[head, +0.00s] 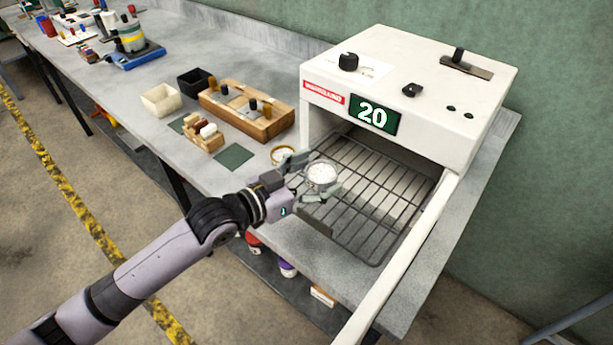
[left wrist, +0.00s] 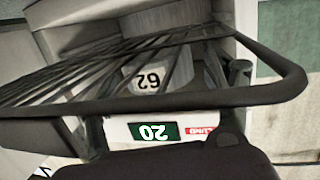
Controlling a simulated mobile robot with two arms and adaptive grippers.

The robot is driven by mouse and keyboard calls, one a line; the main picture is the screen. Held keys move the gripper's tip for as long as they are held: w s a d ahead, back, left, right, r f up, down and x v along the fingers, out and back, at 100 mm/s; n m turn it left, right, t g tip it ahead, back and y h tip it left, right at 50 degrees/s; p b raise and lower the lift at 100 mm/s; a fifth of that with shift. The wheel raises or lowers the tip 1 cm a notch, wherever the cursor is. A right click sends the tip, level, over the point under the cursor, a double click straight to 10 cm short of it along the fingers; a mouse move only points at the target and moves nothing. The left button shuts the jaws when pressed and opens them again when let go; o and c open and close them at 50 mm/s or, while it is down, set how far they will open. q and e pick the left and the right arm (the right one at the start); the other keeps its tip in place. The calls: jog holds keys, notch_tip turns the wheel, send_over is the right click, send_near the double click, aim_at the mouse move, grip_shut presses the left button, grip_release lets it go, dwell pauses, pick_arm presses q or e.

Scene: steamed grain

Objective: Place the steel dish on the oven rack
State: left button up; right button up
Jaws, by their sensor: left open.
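The steel dish (head: 318,190), small and round with white contents, shows at the front left of the oven rack (head: 372,203) in the head view. My left gripper (head: 322,173) is open, with one finger on each side of the dish. I cannot tell whether the fingers touch it or whether it rests fully on the bars. In the left wrist view the rack (left wrist: 200,102) crosses close in front, and a pale numbered surface (left wrist: 150,78) shows behind its bars. My right gripper is not in view.
The white oven (head: 410,75) stands open with a green display reading 20. Its long white door edge (head: 400,260) runs along the right. A brass-rimmed round dish (head: 283,155), a wooden block holder (head: 245,112) and small bins (head: 160,100) stand left on the grey bench.

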pick_arm(q)
jog(key=shift+s+a+r, duration=0.1)
jog(key=shift+s+a, duration=0.1)
jog(key=shift+a, duration=0.05)
jog(key=b+v, duration=0.2)
jog(key=v, duration=0.9)
jog(key=shift+s+a, duration=0.15)
